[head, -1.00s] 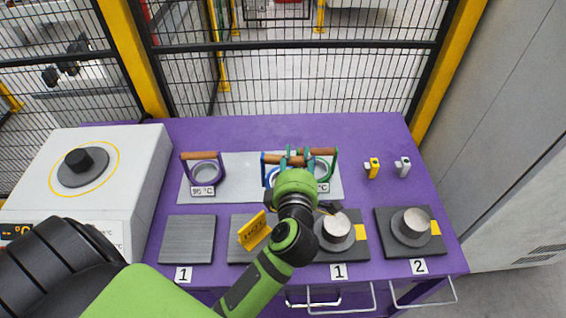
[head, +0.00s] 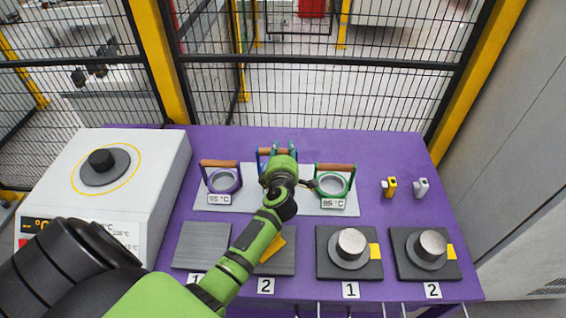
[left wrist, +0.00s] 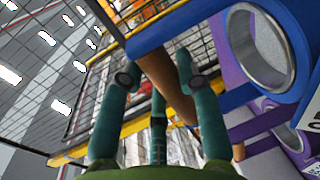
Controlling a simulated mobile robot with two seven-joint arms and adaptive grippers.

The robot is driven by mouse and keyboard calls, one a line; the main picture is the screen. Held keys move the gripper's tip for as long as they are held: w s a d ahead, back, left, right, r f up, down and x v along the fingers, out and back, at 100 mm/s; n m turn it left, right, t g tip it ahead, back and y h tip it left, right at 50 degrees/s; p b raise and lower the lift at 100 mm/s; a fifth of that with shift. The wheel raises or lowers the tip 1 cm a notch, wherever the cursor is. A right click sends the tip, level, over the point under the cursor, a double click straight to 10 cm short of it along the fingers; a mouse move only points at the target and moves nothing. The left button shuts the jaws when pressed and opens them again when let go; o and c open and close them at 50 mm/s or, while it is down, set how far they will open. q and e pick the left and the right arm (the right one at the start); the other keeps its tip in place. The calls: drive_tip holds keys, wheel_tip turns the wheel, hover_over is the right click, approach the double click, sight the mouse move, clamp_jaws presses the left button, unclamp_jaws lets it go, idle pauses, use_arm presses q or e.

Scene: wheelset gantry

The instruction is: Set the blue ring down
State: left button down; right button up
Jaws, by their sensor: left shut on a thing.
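The blue ring (left wrist: 262,45) shows large at the upper right of the left wrist view, with its blue frame and wooden handle. In the head view only part of its handle (head: 264,153) and frame shows; my gripper and wrist hide the rest. My left gripper (head: 279,150) is shut on the wooden handle; its teal fingers (left wrist: 158,85) are around it in the left wrist view. The ring is over or on the light grey strip (head: 300,206); I cannot tell whether it touches. My right gripper is not in view.
The purple ring (head: 222,181) stands left and the green ring (head: 334,184) right, both close. Left front are bare plates (head: 203,247) and a yellow sign (head: 273,246). Right front, two dark plates carry metal parts (head: 351,244) (head: 431,244). A white heater (head: 150,160) is far left.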

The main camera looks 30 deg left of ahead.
use_arm(q)
wheel_tip(320, 180, down, 3)
drive_tip(key=shift+r+b, duration=0.2)
drive_tip(key=shift+b, duration=0.35)
drive_tip(key=shift+f, duration=0.4)
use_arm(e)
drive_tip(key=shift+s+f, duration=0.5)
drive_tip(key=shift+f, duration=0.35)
use_arm(q)
drive_tip(key=shift+f, duration=0.2)
drive_tip(key=c, duration=0.9)
unclamp_jaws()
drive_tip(key=shift+d, duration=0.1)
